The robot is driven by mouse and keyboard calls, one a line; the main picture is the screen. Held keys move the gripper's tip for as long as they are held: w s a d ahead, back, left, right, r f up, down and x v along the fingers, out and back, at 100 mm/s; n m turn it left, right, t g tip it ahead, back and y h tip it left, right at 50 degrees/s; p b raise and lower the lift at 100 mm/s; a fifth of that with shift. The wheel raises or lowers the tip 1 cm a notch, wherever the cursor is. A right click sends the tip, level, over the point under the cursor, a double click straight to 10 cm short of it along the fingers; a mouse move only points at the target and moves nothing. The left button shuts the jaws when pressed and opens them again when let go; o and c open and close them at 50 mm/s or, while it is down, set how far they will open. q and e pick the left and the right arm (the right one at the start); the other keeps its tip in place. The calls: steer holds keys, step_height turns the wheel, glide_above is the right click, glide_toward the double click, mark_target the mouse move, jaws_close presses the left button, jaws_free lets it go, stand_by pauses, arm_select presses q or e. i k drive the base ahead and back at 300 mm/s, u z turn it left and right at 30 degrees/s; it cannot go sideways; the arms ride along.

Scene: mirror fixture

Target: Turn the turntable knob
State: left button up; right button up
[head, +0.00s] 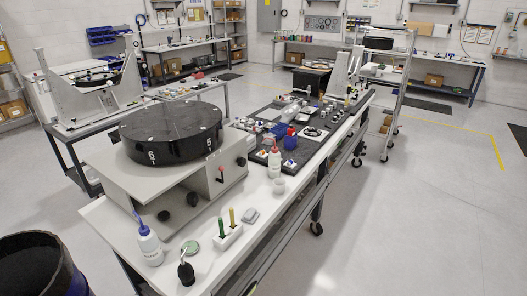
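The turntable is a thick black disc (170,130) with white numbers on its side, lying flat on a light grey housing (120,185) on the near bench. Two dark round knobs show low on the housing's near side: one knob (192,199) and another knob (164,215). A further dark knob (241,161) is on the right-hand panel, near a small red-tipped lever (220,172). I cannot tell which knob the task means. Neither of my grippers shows in the head view, and nothing is seen touching the knobs.
A purple-capped bottle (149,243), a holder with green and yellow sticks (228,238), a small black object (186,270) and a white bottle with a red top (274,162) stand on the bench. A dark round bin-like object (38,268) is bottom left. Floor to the right is clear.

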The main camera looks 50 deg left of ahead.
mark_target(242, 162)
steer(key=u, duration=0.45)
steer(key=i, duration=1.2)
steer(key=u, duration=1.7)
steer(key=i, duration=0.85)
steer(key=u, duration=0.75)
